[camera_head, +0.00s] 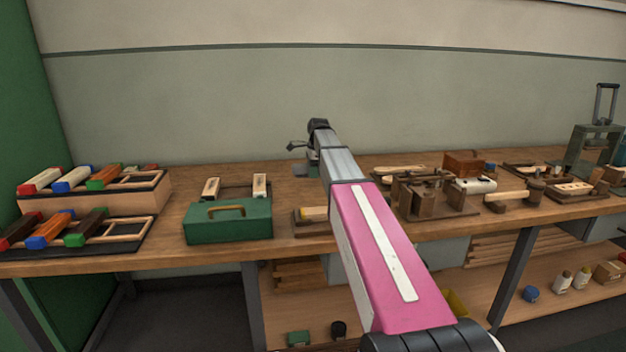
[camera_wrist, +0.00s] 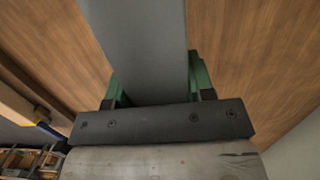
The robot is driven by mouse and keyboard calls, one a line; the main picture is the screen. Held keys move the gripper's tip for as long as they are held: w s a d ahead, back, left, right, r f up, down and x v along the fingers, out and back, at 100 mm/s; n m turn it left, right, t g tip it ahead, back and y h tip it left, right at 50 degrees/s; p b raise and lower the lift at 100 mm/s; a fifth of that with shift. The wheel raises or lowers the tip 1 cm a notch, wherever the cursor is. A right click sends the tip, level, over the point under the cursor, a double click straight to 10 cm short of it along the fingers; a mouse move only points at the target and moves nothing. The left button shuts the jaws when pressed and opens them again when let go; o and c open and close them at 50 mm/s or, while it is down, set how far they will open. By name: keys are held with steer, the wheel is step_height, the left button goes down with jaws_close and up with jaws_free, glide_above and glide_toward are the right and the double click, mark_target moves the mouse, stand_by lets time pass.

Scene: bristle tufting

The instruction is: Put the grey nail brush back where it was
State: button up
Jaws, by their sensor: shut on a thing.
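My gripper (camera_wrist: 157,85) is shut on a grey block, the grey nail brush (camera_wrist: 140,40), in the wrist view. The green-and-black fingers show on either side of it. Its bristles are not visible, and I cannot tell whether it touches the bench. In the head view my arm covers most of the gripper; a small grey patch (camera_head: 300,170) shows just left of the arm over the bench. I cannot tell whether this patch is the brush.
The wooden bench (camera_head: 340,240) holds a green box with a handle (camera_head: 228,228) left of my arm. Two racks with coloured-end blocks (camera_head: 75,240) stand at far left. Wooden fixtures (camera_head: 425,195) crowd the bench to the right. A plain wall stands behind.

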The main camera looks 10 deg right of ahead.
steer(key=shift+f, duration=1.7)
steer(key=shift+f, duration=0.1)
steer(key=o, duration=0.9)
steer(key=r, duration=0.4)
steer(key=d+r, duration=0.1)
steer(key=r, duration=0.7)
steer(key=shift+d, duration=0.25)
